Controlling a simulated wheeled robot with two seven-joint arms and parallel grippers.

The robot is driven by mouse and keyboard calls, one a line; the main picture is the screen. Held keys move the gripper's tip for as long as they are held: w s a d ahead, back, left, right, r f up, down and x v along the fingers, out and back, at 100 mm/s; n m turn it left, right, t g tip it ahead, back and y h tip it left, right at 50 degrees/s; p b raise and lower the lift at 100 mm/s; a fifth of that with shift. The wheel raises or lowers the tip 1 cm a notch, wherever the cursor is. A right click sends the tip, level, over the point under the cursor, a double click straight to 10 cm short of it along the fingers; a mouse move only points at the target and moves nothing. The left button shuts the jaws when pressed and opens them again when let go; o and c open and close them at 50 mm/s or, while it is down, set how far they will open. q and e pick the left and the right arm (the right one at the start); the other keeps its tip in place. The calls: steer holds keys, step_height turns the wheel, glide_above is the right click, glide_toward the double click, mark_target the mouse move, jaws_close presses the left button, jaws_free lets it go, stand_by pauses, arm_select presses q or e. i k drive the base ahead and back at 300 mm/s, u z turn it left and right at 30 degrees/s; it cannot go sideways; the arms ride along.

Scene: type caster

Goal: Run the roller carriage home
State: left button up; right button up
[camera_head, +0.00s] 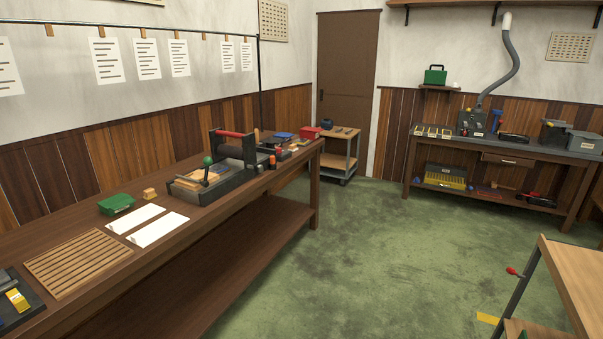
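A dark press (215,187) stands on the long wooden bench at the left. Its low bed holds something pale wooden (188,180) at the left end. What looks like the roller carriage (233,152) is a dark upright frame with a red bar (230,133) across its top, standing across the bed. A lever with a green ball knob (208,160) rises at the front left of the frame. The frame hides part of the bed behind it. Neither of my grippers is in view.
White sheets (160,229), a green box (116,204) and a slatted wooden rack (78,262) lie left of the press. A small cart (340,153) stands past the bench's far end. A workbench (510,152) is at the back right. Green floor (380,250) is open between.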

mark_target(247, 153)
steer(key=i, duration=3.55)
steer(key=u, duration=1.8)
